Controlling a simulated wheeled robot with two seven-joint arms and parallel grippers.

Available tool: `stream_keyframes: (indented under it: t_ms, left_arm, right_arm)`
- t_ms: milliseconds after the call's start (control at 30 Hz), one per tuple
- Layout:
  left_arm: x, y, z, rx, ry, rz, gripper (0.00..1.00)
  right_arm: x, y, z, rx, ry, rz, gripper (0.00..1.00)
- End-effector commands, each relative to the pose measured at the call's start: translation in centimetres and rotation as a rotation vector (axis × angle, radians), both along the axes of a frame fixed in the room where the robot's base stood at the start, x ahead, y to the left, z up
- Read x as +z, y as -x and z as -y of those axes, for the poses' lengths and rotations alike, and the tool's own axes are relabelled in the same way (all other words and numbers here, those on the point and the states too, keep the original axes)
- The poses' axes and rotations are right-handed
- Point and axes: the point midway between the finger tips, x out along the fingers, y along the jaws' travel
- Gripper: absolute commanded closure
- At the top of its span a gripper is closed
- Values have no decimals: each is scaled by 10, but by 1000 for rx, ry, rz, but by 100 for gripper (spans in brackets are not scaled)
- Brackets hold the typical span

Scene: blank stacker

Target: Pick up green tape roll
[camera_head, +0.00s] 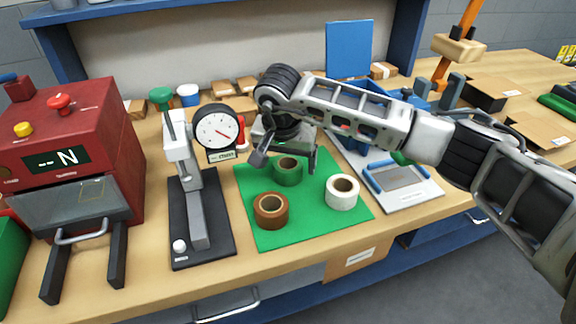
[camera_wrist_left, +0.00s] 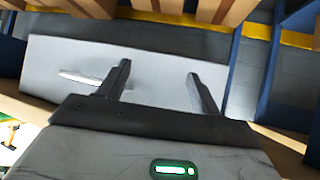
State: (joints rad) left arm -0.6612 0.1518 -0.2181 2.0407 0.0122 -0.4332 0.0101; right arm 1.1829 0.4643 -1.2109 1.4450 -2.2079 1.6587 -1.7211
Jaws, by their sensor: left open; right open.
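The green tape roll (camera_head: 288,171) stands on the green mat (camera_head: 298,229), near the mat's back edge. A brown tape roll (camera_head: 271,210) sits in front of it to the left, and a white tape roll (camera_head: 342,191) to the right. My right gripper (camera_head: 286,160) is open and empty, just above and behind the green roll, with its fingers pointing down on both sides of it; I cannot tell whether they touch it. My left gripper is not in the head view. In the left wrist view my left gripper (camera_wrist_left: 158,78) is open and empty, before a pale panel.
A press with a dial gauge (camera_head: 217,129) stands left of the mat, beside a red machine (camera_head: 75,125) with a display. A blue bin (camera_head: 375,88) is behind my right arm. The mat's front is clear.

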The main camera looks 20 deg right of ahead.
Motion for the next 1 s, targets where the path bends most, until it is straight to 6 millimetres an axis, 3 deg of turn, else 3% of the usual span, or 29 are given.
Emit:
stream_keyframes:
  t_ms: [133,367,400,567,867,1000]
  left_arm:
    - [3,-2,-1,3,-2,7,35]
    - [2,-3,-1,6,1,6,35]
    - [2,-3,-1,7,2,6,35]
    - [2,-2,0,9,3,4,35]
    - [2,-2,-1,10,3,1,35]
    - [9,-1,-1,10,3,-1,35]
  right_arm:
    - [-15,-4,3,0,-1,-1,17]
    - [-17,-4,3,0,-1,1,17]
    - [-17,-4,3,0,-1,1,20]
    - [-17,-4,3,0,-1,1,64]
    - [-15,-5,3,-1,-1,1,65]
    - [-1,-5,6,-4,0,4,65]
